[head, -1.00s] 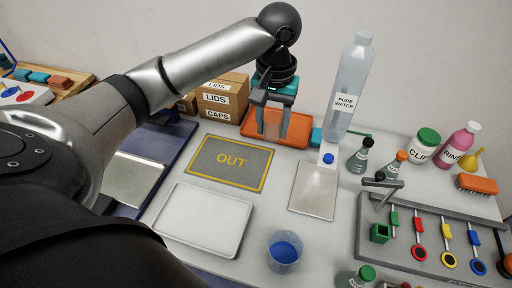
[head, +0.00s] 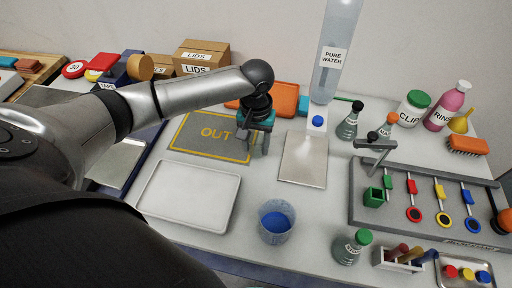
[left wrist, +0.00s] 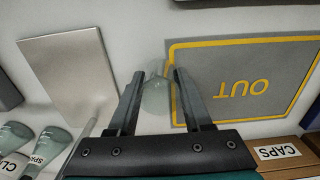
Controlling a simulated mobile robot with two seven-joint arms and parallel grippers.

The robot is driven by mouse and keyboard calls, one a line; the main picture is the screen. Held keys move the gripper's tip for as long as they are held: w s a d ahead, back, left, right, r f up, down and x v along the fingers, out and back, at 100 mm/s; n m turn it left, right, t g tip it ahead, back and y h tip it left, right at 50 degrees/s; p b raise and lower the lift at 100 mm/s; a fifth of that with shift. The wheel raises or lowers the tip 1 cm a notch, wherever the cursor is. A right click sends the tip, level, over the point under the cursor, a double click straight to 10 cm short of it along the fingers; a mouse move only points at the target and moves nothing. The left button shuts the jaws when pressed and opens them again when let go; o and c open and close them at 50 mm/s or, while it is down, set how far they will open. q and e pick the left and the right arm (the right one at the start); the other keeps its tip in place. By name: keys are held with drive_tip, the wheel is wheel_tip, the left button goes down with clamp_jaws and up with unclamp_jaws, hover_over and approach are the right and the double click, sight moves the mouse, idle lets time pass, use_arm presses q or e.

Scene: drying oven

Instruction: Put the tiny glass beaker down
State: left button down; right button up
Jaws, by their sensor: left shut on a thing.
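My left gripper (head: 256,147) points down over the right edge of the grey OUT mat (head: 188,136), left of the flat metal plate (head: 303,160). In the left wrist view, its two fingers (left wrist: 156,88) are shut on the tiny glass beaker (left wrist: 157,97), which is clear and faint. The beaker is beside the yellow border of the OUT mat (left wrist: 205,62) in that view. I cannot tell whether its base touches the table. In the head view the beaker is hardly visible between the fingers. My right gripper is out of view.
A white tray (head: 147,207) and a cup of blue liquid (head: 276,222) stand in front. An orange tray (head: 285,99) and the pure water bottle (head: 334,60) are behind. A grey rack (head: 440,228) is at the right. Bare table lies between mat and plate.

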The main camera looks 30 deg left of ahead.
use_arm(q)
drive_tip(key=shift+f, duration=0.55)
drive_tip(key=shift+f, duration=0.1)
drive_tip(key=shift+c, duration=1.6)
unclamp_jaws()
